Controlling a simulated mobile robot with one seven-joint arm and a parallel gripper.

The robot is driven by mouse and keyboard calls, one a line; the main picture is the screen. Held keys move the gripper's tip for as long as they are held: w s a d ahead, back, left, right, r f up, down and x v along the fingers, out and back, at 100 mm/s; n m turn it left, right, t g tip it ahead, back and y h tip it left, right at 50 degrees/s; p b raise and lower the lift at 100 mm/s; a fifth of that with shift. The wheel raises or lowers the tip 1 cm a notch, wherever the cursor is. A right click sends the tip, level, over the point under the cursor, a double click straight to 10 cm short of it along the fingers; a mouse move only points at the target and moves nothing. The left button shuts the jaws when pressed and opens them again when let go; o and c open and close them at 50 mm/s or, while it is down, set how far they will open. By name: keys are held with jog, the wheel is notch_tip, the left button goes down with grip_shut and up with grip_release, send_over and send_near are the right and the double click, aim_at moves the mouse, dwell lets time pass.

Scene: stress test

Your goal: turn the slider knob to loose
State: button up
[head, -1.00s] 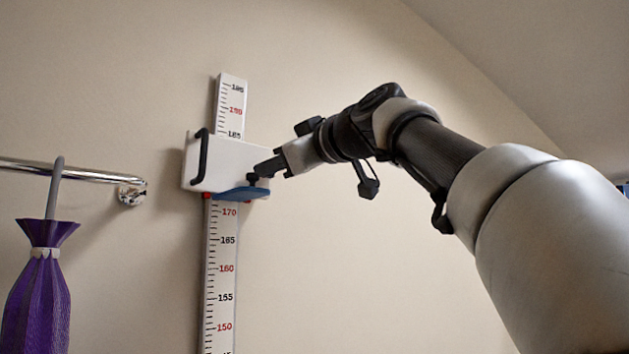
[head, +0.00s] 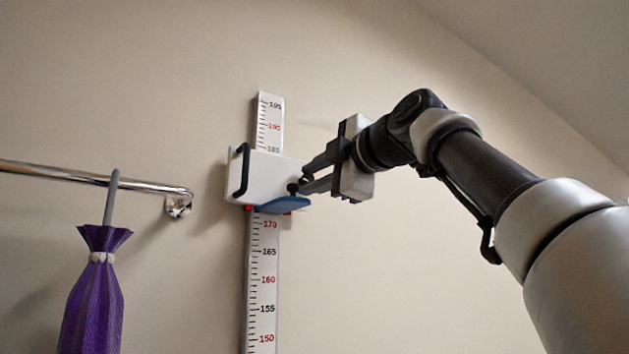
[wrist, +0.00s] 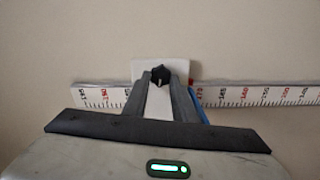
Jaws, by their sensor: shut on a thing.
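The white slider (head: 265,172) sits on the upright measuring scale (head: 262,280). It has a black bar handle (head: 239,170) on its left and a blue headpiece (head: 283,205) along its bottom. The small black knob (head: 293,188) is at its lower right front. My gripper (head: 299,183) reaches in from the right and is shut on the knob. In the wrist view the dark knob (wrist: 160,73) lies between the two fingertips, with a pale mark on it. Any lettering by the knob is too small to read.
A chrome rail (head: 70,176) ends in a wall mount left of the scale. A closed purple umbrella (head: 92,290) hangs from it. The wall to the right below my arm is bare. A sloped ceiling is at the upper right.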

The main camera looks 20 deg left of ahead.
jog(key=shift+n, duration=0.8)
jog(key=o, duration=1)
jog(key=shift+o, duration=0.2)
jog(key=b+v, duration=0.6)
jog(key=v, duration=1.1)
jog(key=shift+d+b, duration=0.25)
jog(key=shift+b, duration=0.1)
jog(key=shift+f, duration=0.1)
